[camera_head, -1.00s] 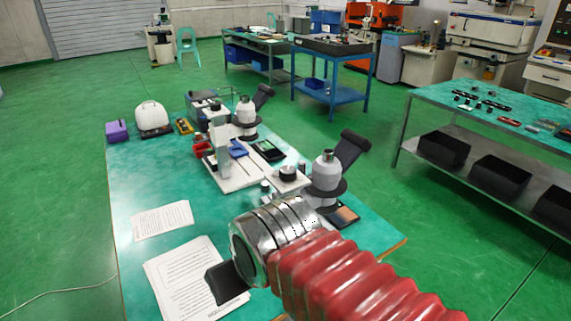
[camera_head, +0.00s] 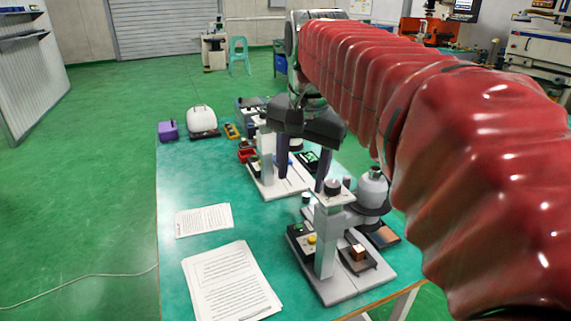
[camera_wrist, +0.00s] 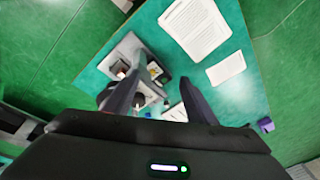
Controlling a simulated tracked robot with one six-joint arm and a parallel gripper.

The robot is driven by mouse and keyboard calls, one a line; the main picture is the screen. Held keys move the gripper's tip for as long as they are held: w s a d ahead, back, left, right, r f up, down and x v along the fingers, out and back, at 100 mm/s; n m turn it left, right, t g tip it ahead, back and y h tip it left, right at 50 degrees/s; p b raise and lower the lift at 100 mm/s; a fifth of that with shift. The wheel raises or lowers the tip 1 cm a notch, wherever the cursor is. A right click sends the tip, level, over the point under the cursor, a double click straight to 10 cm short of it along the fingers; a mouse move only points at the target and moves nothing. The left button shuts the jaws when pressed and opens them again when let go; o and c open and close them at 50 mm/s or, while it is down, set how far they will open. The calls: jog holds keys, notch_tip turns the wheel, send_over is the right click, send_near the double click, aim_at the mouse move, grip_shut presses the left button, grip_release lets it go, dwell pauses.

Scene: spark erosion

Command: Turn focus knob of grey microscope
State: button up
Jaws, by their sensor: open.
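A grey microscope (camera_head: 326,248) stands upright at the near right of the green table in the head view, with a light grey column and a pale head (camera_head: 373,190) to the right. A dark round knob (camera_head: 332,186) sits on top of its column; I cannot tell whether it is the focus knob. My gripper (camera_head: 301,180) is open and empty, fingers pointing down, above and slightly left of this microscope from this view. No contact is visible. In the wrist view the two dark fingers (camera_wrist: 162,78) are spread, partly covering microscope parts (camera_wrist: 147,88).
A second microscope (camera_head: 267,160) stands just behind. Paper sheets (camera_head: 230,285) lie to the left. A purple box (camera_head: 168,130) and a white rounded device (camera_head: 202,121) stand at the far left of the table (camera_head: 185,190). My red-sleeved arm hides the right side.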

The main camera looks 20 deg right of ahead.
aim_at(333, 183)
jog(key=w+d+r+m+g, duration=0.1)
jog(key=w+d+r+m, duration=0.1)
jog(key=d, duration=0.4)
jog(key=w+d+r+m+g, duration=0.1)
jog(key=w+d+r+m, duration=0.2)
jog(key=d+m, duration=0.3)
jog(key=shift+w+y, duration=0.3)
jog(key=shift+w, duration=0.1)
notch_tip(333, 183, down, 14)
jog(key=shift+r, duration=0.2)
jog(key=shift+c, duration=0.2)
jog(key=c, duration=1)
